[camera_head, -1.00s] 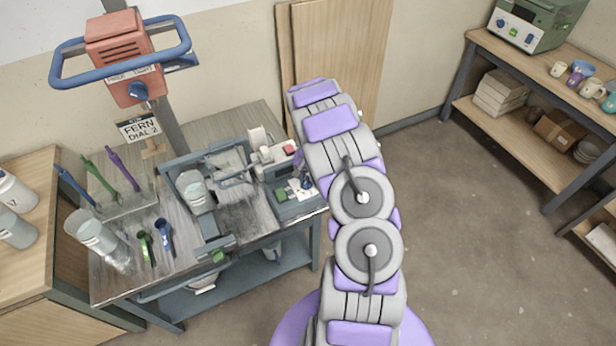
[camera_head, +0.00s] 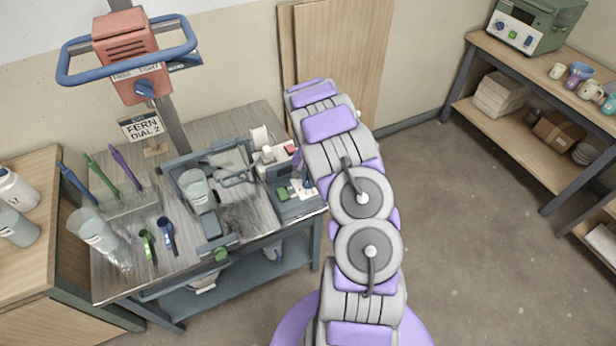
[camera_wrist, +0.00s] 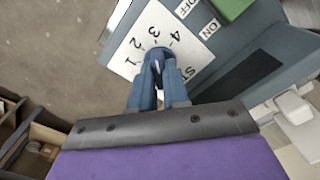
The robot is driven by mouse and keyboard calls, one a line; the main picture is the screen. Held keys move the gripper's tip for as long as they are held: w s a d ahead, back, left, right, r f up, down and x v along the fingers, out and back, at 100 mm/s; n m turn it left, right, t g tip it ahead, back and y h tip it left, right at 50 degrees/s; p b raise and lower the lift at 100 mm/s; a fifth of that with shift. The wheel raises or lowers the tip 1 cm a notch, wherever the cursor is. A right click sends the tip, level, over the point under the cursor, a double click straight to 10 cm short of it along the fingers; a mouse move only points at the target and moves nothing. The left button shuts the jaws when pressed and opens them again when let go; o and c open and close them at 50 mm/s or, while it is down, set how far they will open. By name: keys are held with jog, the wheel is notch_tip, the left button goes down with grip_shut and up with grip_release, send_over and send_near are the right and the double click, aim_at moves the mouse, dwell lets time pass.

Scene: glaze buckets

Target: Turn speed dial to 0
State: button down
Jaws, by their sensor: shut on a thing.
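The rest of the scale and the dial's pointer are covered by my fingers, so I cannot tell the setting. My gripper (camera_wrist: 158,66) is shut on the dial, with its blue fingers reaching over the plate. In the head view the plate (camera_head: 302,189) sits on the grey control box at the bench's right end.
A green button (camera_head: 283,194) and OFF and ON labels are beside the plate. The mixing machine with a bucket (camera_head: 195,187) stands left of it. A sign (camera_head: 142,127) reads FERN DIAL 2. Tools and a clear jug (camera_head: 93,232) occupy the bench's left; the floor at right is clear.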

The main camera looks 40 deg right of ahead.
jog(key=shift+w+r, duration=0.1)
jog(key=n+p, duration=0.2)
jog(key=shift+w+r+n+p, duration=0.1)
jog(key=shift+r+n+p, duration=0.05)
jog(key=shift+n+p, duration=0.2)
jog(key=n+p, duration=0.2)
jog(key=n, duration=0.1)
jog(key=shift+n+p, duration=0.25)
jog(key=shift+p, duration=0.1)
jog(key=n+p, duration=0.1)
jog(key=n, duration=0.1)
jog(key=shift+d+n, duration=0.1)
jog(key=shift+n, duration=0.3)
jog(key=n+p, duration=0.1)
jog(key=n, duration=0.2)
jog(key=shift+n, duration=0.3)
jog(key=n+b, duration=0.1)
jog(key=n, duration=0.4)
jog(key=shift+b, duration=0.3)
jog(key=n+b, duration=0.1)
jog(key=n, duration=0.2)
jog(key=shift+n+b, duration=0.3)
jog(key=shift+n, duration=0.1)
jog(key=shift+n+b, duration=0.55)
jog(key=shift+n, duration=0.85)
